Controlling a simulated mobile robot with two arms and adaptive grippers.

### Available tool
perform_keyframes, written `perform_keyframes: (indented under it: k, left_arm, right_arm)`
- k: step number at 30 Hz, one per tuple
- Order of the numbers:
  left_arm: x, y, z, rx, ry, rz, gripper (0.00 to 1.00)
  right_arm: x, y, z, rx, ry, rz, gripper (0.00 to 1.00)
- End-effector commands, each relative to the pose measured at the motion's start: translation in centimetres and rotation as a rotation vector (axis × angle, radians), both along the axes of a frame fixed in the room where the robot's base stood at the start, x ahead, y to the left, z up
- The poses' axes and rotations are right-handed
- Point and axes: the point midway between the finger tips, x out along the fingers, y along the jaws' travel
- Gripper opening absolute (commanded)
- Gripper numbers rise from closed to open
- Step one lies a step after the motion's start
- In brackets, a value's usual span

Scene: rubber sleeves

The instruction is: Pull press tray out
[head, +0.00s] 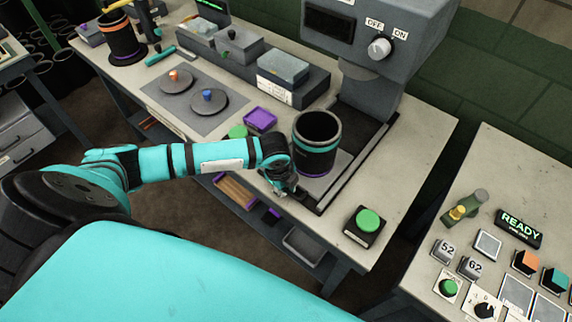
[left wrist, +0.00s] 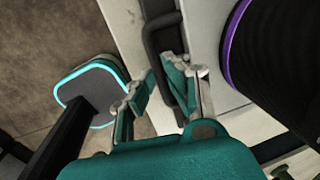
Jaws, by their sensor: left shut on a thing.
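The press tray (head: 339,164) is a light grey plate under the press head, between dark rails. A black rubber sleeve (head: 317,132) with a teal band and purple base stands upright on it. The sleeve's dark side and purple rim also show in the left wrist view (left wrist: 270,60). My left gripper (head: 284,188) is at the tray's front edge. In the left wrist view my left gripper (left wrist: 166,80) has its fingers on either side of the black tray handle (left wrist: 155,36) and is shut on it. My right gripper is in neither view.
The grey press (head: 375,50) with an OFF/ON knob stands behind the tray. The bench's front edge drops to a lower shelf. A control table (head: 500,230) stands at right.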

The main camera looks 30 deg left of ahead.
Motion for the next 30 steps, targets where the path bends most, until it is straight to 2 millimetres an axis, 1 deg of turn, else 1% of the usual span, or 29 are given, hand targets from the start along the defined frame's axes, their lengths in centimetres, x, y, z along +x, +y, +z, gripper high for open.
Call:
perform_keyframes:
  k: [8,9,13,14,20,23,26,30]
  left_arm:
    - [0.1,0.0,0.1,0.001,-0.003,-0.001,0.0]
    - [0.1,0.0,0.1,0.001,-0.003,-0.001,0.16]
    - [0.1,0.0,0.1,0.0,-0.002,-0.001,0.33]
    - [0.1,0.0,0.1,0.0,-0.002,-0.001,0.34]
    - [0.0,0.0,0.0,0.0,-0.001,0.0,0.34]
    - [0.0,0.0,0.3,0.0,-0.001,0.0,0.34]
    - [-0.1,0.1,1.4,-0.001,-0.004,0.0,0.34]
    - [-0.6,0.2,4.0,0.001,-0.005,-0.002,0.34]
  right_arm:
    - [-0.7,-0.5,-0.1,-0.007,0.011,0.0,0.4]
    - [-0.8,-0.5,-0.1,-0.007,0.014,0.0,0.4]
    - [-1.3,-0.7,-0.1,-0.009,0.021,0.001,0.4]
    - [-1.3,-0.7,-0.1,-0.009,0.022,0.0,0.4]
    - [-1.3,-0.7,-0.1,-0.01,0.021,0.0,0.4]
    - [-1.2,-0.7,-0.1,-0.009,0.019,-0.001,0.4]
    - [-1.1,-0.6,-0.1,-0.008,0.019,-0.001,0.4]
    - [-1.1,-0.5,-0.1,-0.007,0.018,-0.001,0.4]
